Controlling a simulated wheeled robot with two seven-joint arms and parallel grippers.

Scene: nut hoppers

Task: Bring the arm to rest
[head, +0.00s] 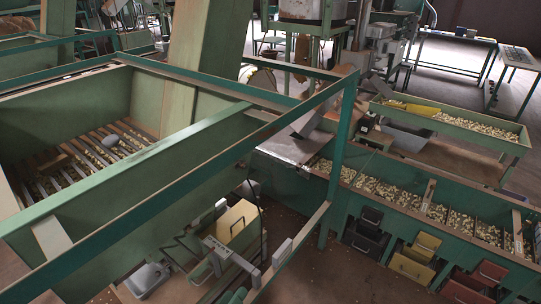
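My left gripper (234,266) is low in the middle of the head view, below the green frame rails. Its two pale fingers look apart, with nothing seen between them. A yellow bin (238,221) is just behind it, partly hidden by the frame; I cannot tell whether they touch. I cannot make out my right gripper. The large green hopper (60,225) fills the left side, with a slatted floor (85,160) and a grey rounded object (111,141) on the slats.
Green rails (344,140) cross above and right of my gripper. A long trough of nuts (400,196) runs right, with a black bin (366,232), yellow bin (414,258) and red bin (470,285) along its front. Another nut trough (460,125) stands behind. Brown floor shows between.

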